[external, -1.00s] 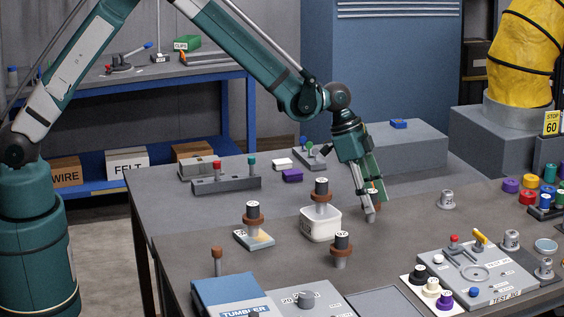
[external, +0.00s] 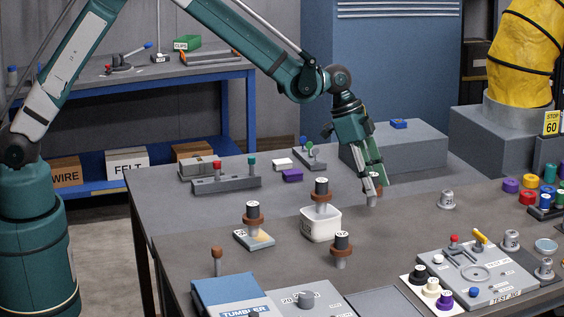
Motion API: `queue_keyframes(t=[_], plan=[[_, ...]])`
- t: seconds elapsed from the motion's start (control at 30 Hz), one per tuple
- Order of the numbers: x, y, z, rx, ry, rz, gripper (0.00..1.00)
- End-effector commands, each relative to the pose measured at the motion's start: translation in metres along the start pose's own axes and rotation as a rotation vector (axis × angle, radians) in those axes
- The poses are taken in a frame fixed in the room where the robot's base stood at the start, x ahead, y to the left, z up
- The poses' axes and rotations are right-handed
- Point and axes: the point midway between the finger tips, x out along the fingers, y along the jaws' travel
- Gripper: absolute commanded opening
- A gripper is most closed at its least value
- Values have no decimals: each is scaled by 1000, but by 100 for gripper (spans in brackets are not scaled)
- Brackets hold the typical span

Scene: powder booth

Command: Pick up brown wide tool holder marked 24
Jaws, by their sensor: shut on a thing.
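My gripper (external: 373,181) is in the middle of the bench, pointing down and shut on a brown-collared tool holder (external: 372,201). The holder is upright, with its grey shank showing below; its top is mostly hidden by the fingers and I cannot read its mark. Whether the shank touches the bench is unclear. Similar holders with black tops and brown collars stand nearby: one on a small tray (external: 254,217), one in a white tub (external: 321,188), and one on the bench in front (external: 341,245). Their marks are too small to read surely.
A grey block (external: 410,150) stands behind my gripper. A test jig board (external: 480,270) with knobs is at front right. A blue tumbler box (external: 230,295) and a thin brown-topped peg (external: 217,255) are at front left. Bench around the held holder is mostly clear.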

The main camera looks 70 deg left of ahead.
Motion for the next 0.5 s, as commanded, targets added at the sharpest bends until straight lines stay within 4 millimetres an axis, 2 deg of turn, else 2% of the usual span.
queue_keyframes(t=[0.1, 0.3, 0.5], plan=[[-18, 0, -7, 0, 0, 0, 14], [-38, 0, -16, 0, 0, 0, 14], [-46, 0, -19, 0, 0, 0, 14]])
